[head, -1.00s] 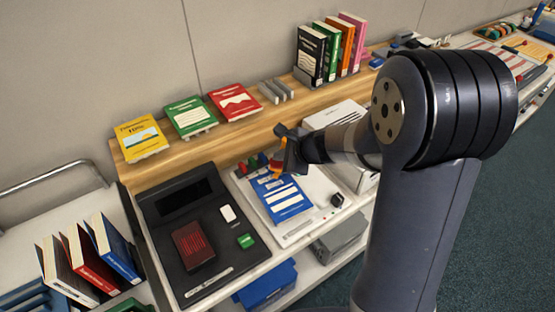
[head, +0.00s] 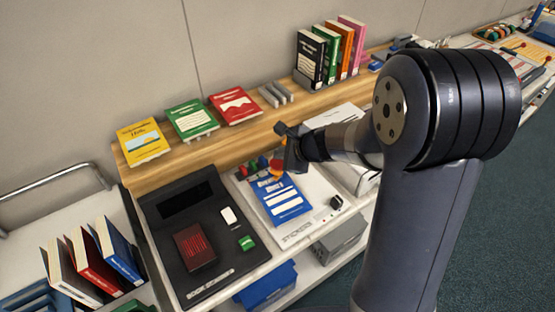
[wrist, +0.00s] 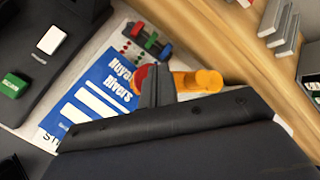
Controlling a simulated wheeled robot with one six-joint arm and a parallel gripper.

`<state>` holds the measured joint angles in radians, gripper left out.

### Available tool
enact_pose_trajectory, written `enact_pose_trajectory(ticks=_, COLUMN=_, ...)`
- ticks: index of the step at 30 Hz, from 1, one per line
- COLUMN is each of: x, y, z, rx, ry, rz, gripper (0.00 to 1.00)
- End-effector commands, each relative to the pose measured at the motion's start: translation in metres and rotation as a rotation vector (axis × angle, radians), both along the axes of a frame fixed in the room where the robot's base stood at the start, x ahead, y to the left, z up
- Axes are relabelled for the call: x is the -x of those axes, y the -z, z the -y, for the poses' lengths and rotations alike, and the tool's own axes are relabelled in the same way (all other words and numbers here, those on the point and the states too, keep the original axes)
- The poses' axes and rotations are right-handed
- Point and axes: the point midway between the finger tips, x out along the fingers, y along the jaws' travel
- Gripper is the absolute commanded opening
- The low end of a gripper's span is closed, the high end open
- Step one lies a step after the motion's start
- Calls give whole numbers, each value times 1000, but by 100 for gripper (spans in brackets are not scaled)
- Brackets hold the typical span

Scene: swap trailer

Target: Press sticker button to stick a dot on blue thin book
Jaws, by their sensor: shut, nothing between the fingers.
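At the board's back edge, a dark block carries red, green and blue pieces (wrist: 150,42); these also show in the head view (head: 254,166). An orange-yellow rounded part (wrist: 197,80) with a red part beside it sits by the book's top edge. My gripper (wrist: 157,78) is shut and empty, its fingers right beside these parts and over the book's top corner. Whether they touch anything is unclear.
A black console (head: 222,265) with a red book and a green button is left of the board. A pale box (head: 340,118) is close behind my gripper.

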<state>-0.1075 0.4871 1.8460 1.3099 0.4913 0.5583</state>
Motion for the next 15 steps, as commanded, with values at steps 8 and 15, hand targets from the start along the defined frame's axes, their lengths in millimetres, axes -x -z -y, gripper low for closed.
enact_pose_trajectory(ticks=8, x=0, y=-1, z=0, rx=0, ry=0, rz=0, gripper=0)
enact_pose_trajectory(ticks=15, x=0, y=-20, z=0, rx=0, ry=1, rz=1, gripper=0)
